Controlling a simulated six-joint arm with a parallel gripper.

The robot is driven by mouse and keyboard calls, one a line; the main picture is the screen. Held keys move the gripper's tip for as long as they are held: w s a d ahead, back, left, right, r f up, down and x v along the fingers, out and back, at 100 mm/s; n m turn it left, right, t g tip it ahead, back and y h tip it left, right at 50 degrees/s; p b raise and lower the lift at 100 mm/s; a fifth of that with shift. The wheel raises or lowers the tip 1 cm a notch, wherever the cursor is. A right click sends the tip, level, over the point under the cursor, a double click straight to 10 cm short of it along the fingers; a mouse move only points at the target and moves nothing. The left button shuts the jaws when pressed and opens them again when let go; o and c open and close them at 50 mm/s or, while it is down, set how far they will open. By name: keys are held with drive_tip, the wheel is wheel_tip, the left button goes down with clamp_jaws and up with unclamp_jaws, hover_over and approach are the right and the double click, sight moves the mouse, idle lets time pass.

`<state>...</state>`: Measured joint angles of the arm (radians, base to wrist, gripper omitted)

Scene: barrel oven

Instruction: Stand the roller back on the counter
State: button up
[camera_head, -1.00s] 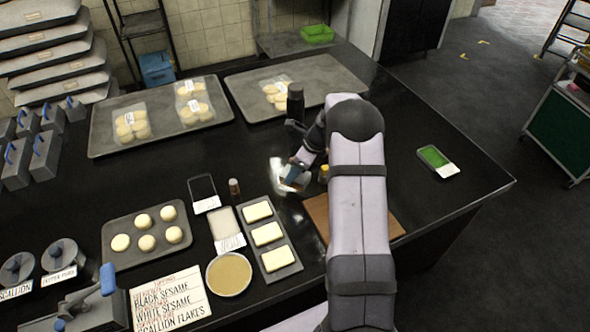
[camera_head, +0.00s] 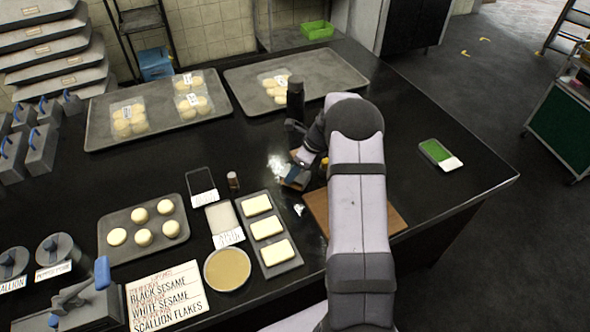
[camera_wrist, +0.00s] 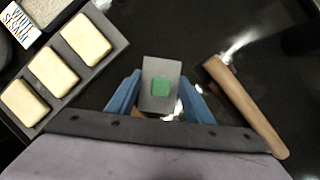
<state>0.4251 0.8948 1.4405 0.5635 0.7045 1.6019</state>
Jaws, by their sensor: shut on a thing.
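My gripper (camera_wrist: 160,92) has its two blue fingers closed on a grey rectangular block with a green square on its face, which I take to be the roller (camera_wrist: 160,70). The block sits between the fingertips in the wrist view. In the head view my gripper (camera_head: 294,181) is low over the black counter (camera_head: 270,140), just right of the tray of pale blocks. The roller's lower part is hidden, and I cannot tell whether it touches the counter.
A tray of pale blocks (camera_head: 289,258) lies to the left. A brown wooden board (camera_head: 315,208) lies partly under my arm. A dark upright bottle-like object (camera_head: 295,100) stands behind. A green-screened device (camera_head: 437,153) lies at right. Counter between board and right edge is mostly clear.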

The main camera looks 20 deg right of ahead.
drive_tip(key=shift+f+b, duration=0.35)
drive_tip(key=shift+f, duration=0.25)
idle(0.7)
drive_tip(key=o, duration=1)
drive_tip(key=shift+o, duration=0.2)
drive_tip(key=shift+r, duration=0.1)
